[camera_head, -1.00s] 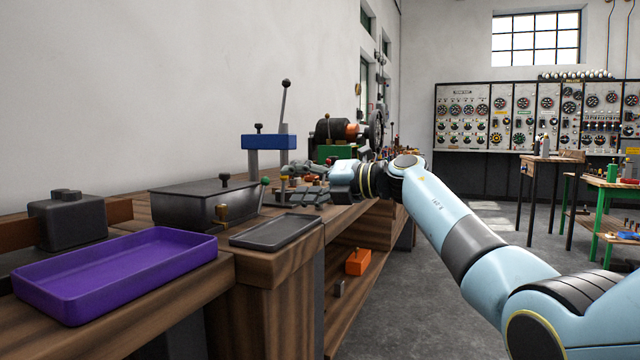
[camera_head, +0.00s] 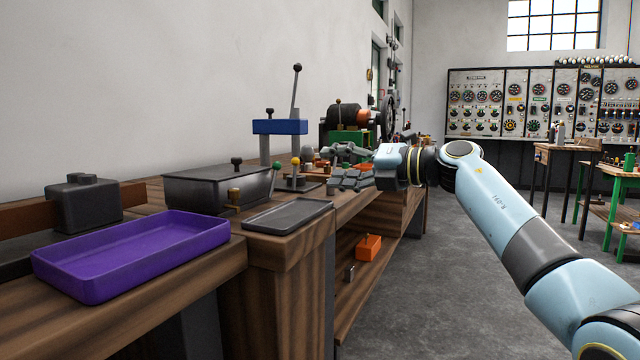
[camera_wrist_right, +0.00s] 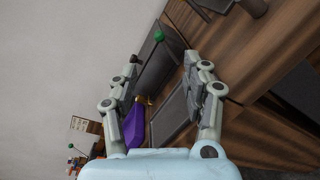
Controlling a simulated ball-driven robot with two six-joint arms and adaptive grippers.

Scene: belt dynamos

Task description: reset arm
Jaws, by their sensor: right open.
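My right arm reaches in from the right in the head view. Its gripper (camera_head: 345,168) is above the workbench, beside the small parts and past the dark grey tray. In the right wrist view the gripper (camera_wrist_right: 168,100) has its two fingers spread wide apart with nothing between them. The bench, part of the purple tray (camera_wrist_right: 134,126) and the dark tray (camera_wrist_right: 172,117) show beyond the fingers. My left gripper is in neither view.
The purple tray (camera_head: 140,258) and flat dark tray (camera_head: 287,216) lie on the wooden bench. A lidded grey box (camera_head: 215,187) and a blue press (camera_head: 280,127) stand behind. An orange block (camera_head: 368,248) sits on the lower shelf. Open floor lies to the right.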

